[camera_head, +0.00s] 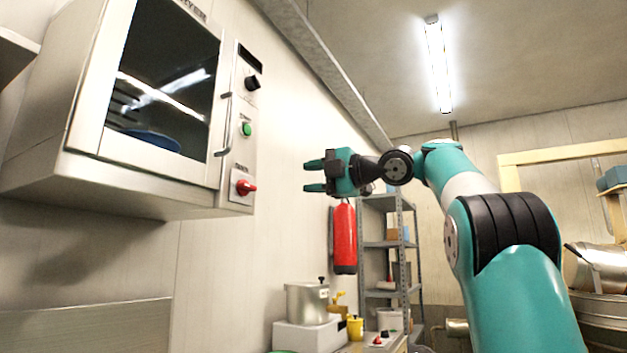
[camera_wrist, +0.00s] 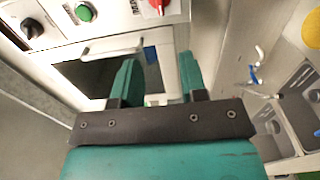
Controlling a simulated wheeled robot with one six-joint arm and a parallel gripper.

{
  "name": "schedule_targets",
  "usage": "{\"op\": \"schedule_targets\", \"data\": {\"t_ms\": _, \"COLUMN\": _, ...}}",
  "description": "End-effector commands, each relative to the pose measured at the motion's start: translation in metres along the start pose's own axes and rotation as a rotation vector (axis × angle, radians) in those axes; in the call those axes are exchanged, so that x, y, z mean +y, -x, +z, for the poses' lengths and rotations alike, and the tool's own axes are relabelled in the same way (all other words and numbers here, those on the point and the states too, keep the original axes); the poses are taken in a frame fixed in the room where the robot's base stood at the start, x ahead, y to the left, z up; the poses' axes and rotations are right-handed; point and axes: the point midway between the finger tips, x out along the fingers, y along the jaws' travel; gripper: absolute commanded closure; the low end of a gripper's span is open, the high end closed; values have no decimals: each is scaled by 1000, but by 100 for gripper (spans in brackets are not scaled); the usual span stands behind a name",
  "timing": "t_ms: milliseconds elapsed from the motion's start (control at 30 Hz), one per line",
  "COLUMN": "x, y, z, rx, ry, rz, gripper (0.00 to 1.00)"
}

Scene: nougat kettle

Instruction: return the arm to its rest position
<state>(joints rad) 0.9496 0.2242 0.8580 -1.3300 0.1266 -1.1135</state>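My gripper (camera_head: 316,176) is at the end of my teal arm, raised in mid-air in the middle of the head view. Its two teal fingers point left toward the wall oven (camera_head: 160,90) and stand apart with nothing between them. In the wrist view the fingers of my gripper (camera_wrist: 160,80) are also spread and empty. Behind them are the oven's control panel with a green button (camera_wrist: 84,12) and a red knob (camera_wrist: 157,5), and its glass door. The oven door looks shut, and a blue item (camera_head: 152,139) shows through the glass.
A red fire extinguisher (camera_head: 345,238) hangs on the wall behind my gripper, beside a grey shelf rack (camera_head: 386,243). A metal pot (camera_head: 306,302) stands on a white unit below. A large metal kettle (camera_head: 592,272) is at the right. A sink (camera_wrist: 298,100) shows in the wrist view.

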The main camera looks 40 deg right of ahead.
Motion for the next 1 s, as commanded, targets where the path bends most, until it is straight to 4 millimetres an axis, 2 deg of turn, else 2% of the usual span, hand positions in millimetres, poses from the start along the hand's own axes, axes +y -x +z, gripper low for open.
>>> {"op": "schedule_targets", "data": {"t_ms": 500, "x": 0, "y": -1, "z": -1, "rx": 1, "ry": -4, "rz": -1, "gripper": 61}}
{"op": "schedule_targets", "data": {"t_ms": 567, "x": -1, "y": -5, "z": -4, "rx": 6, "ry": -30, "rz": -7, "gripper": 61}}
{"op": "schedule_targets", "data": {"t_ms": 667, "x": -10, "y": -24, "z": -17, "rx": 22, "ry": -153, "rz": -38, "gripper": 61}}
{"op": "schedule_targets", "data": {"t_ms": 767, "x": -33, "y": -56, "z": -48, "rx": 41, "ry": -382, "rz": -122, "gripper": 61}}
{"op": "schedule_targets", "data": {"t_ms": 867, "x": -75, "y": -83, "z": -96, "rx": 42, "ry": -656, "rz": -270, "gripper": 61}}
{"op": "schedule_targets", "data": {"t_ms": 933, "x": -112, "y": -93, "z": -136, "rx": 21, "ry": -833, "rz": -399, "gripper": 61}}
{"op": "schedule_targets", "data": {"t_ms": 1000, "x": -150, "y": -92, "z": -178, "rx": -14, "ry": -983, "rz": -539, "gripper": 61}}
